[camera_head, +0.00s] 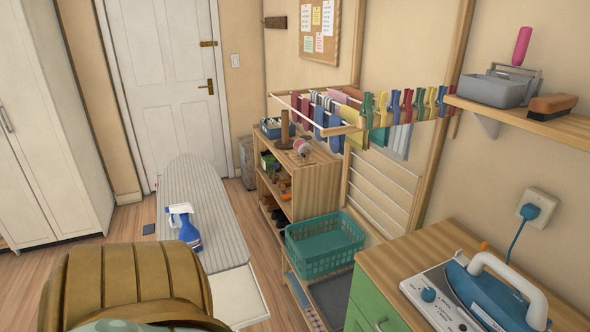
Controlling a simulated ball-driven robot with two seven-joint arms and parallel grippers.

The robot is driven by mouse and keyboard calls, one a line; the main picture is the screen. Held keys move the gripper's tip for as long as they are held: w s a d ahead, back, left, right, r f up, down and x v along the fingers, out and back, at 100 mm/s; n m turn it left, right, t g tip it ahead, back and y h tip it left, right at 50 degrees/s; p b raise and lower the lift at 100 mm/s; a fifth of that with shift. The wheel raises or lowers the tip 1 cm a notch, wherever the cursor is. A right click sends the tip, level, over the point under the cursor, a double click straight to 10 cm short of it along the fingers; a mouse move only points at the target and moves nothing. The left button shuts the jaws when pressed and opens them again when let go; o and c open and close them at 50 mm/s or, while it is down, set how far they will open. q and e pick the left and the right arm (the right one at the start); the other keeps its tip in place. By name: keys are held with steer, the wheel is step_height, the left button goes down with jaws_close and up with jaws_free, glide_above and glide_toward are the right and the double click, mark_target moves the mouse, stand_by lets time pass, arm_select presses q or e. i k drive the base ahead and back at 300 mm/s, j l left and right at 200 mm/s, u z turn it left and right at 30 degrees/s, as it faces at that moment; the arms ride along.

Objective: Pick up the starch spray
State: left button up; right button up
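A blue and white trigger spray bottle (189,236) stands on the grey striped ironing board (205,190), left of the picture's middle. Its white trigger head points left. I cannot read a label on it, so I cannot tell whether it is the starch spray. A small white and red bottle-like item (301,147) is on top of the wooden shelf unit (318,178); its label is too small to read as well. Neither of my grippers shows in this view.
A rounded brown ribbed shape (130,280) fills the lower left foreground. A teal basket (325,250) sits low at the middle right. An iron (490,295) rests on the right counter (420,250). A drying rack with clothes (345,125) juts from the wall. Floor shows left of the board.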

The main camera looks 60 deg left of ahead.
mark_target(188, 234)
steer(key=k+j+u, duration=0.1)
steer(key=k, duration=0.3)
steer(key=k+j+u, duration=0.1)
steer(key=k+j, duration=0.2)
steer(key=k+u, duration=0.1)
steer(key=u, duration=1.95)
steer(key=i+l+z, duration=0.2)
steer(key=i, duration=0.35)
steer(key=i+l+z, duration=0.15)
steer(key=i, duration=0.45)
